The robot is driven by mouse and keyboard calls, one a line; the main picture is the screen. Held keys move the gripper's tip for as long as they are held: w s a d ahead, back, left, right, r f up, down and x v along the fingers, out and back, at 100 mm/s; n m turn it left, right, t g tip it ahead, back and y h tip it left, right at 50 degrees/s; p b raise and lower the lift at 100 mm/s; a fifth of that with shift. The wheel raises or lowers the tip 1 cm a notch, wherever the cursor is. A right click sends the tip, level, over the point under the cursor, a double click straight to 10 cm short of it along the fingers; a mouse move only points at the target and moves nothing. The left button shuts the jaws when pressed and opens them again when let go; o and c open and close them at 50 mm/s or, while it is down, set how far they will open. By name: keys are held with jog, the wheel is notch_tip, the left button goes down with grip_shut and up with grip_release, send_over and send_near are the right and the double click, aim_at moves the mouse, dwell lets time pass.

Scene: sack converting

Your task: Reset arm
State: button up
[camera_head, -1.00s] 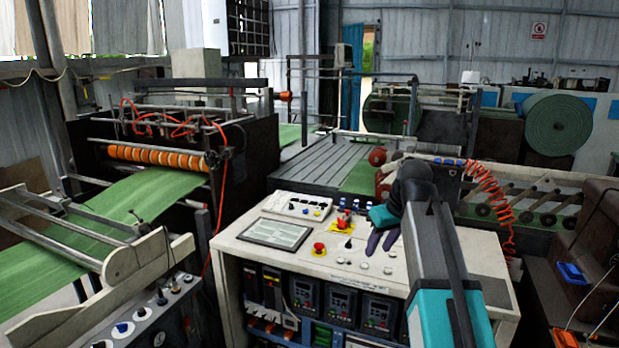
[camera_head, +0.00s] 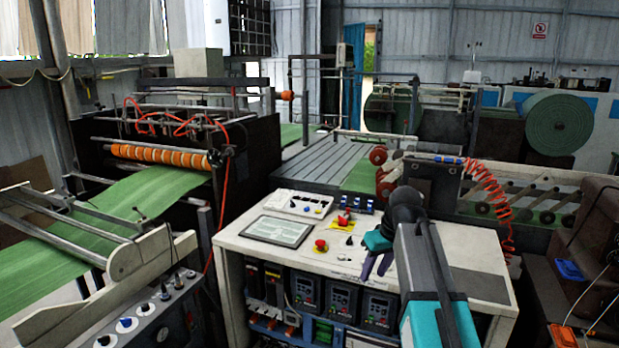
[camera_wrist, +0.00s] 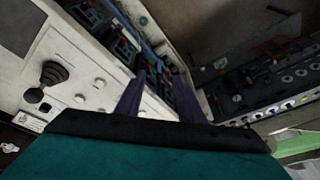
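My gripper (camera_head: 375,268) hangs over the front right part of the white control console (camera_head: 262,257), fingers pointing down and forward. In the wrist view my gripper (camera_wrist: 159,84) shows two dark purple fingers with a gap between them, and nothing is held. A black knob (camera_wrist: 50,78) on the console's pale panel is left of the fingers. Whether the fingertips touch the console cannot be told.
The console top carries a red emergency button (camera_head: 320,246), a flat grey screen (camera_head: 277,230) and a switch box (camera_head: 300,203). An orange coiled hose (camera_head: 490,190) hangs at the right. A brown box-like unit (camera_head: 597,245) stands at far right.

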jog(key=s+a+f+g, duration=0.15)
jog(key=s+f, duration=0.35)
jog(key=f, duration=0.6)
jog(key=s+f+g, duration=0.2)
jog(key=s+f, duration=0.3)
jog(key=f, duration=0.7)
jog(key=s+a+f+g, duration=0.15)
jog(key=s+f, duration=0.35)
jog(key=f, duration=0.6)
jog(key=s+d+f+m+g+h, duration=0.1)
jog(key=s+f+m, duration=0.1)
jog(key=s+f, duration=0.9)
jog(key=s+d+f+m+g+h, duration=0.1)
jog(key=s+f+m+g, duration=0.1)
jog(key=s+f, duration=0.9)
jog(key=shift+s+g+b, duration=0.3)
jog(key=shift+s+b, duration=0.05)
jog(key=shift+s, duration=3)
